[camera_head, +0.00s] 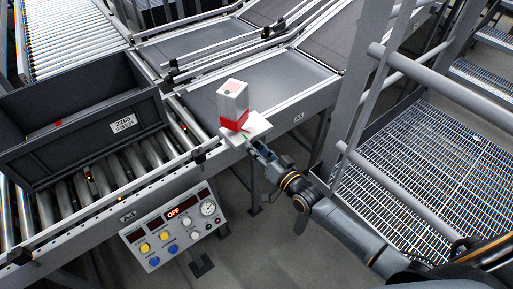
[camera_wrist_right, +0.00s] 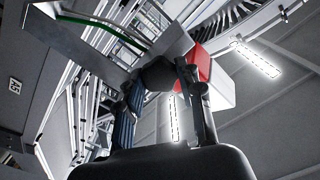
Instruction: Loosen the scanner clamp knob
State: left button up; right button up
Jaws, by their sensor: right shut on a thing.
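The scanner (camera_head: 233,100) is a white box with a red band, standing on a pale bracket plate (camera_head: 254,126) at the conveyor's side rail. In the right wrist view the scanner (camera_wrist_right: 218,88) shows behind my right finger. The clamp knob (camera_wrist_right: 157,73) is a dark, rounded piece below the bracket, between my fingertips. My right gripper (camera_head: 259,151) is just below the bracket's near edge and is shut on the knob. The knob is hidden in the head view. My left gripper is not in view.
A dark grey tote (camera_head: 70,135) sits on rollers at the left. A control panel (camera_head: 173,228) reading OFF hangs below the conveyor rail. Railing posts (camera_head: 365,75) and a grated walkway (camera_head: 440,150) are close on the right of my right arm.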

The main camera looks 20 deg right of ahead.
jog(key=shift+f, duration=0.1)
jog(key=o, duration=1.2)
jog(key=v, duration=1.2)
jog(key=s+d+f+n+g+h, duration=0.1)
jog(key=s+d+f+g+h, duration=0.2)
jog(key=f, duration=0.8)
jog(key=s+d+f+g, duration=0.15)
jog(key=s+f, duration=0.35)
jog(key=f, duration=0.5)
jog(key=s+d+f+n+g+h, duration=0.1)
jog(key=s+f+g+h, duration=0.2)
jog(key=f, duration=0.8)
jog(key=s+a+f+n+g, duration=0.1)
jog(key=s+f+g, duration=0.1)
jog(key=s+f, duration=0.3)
jog(key=s+a+f+g, duration=0.1)
jog(key=s+f+g, duration=0.2)
jog(key=s, duration=1)
jog(key=s+a+f+n+g+b, duration=0.1)
jog(key=s+f+g, duration=0.2)
jog(key=s+f, duration=0.4)
jog(key=shift+s+a+f+n+g, duration=0.15)
jog(key=shift+s, duration=0.65)
jog(key=shift+s+a+f+n+g, duration=0.1)
jog(key=shift+s+a+n, duration=0.05)
jog(key=shift+s, duration=0.65)
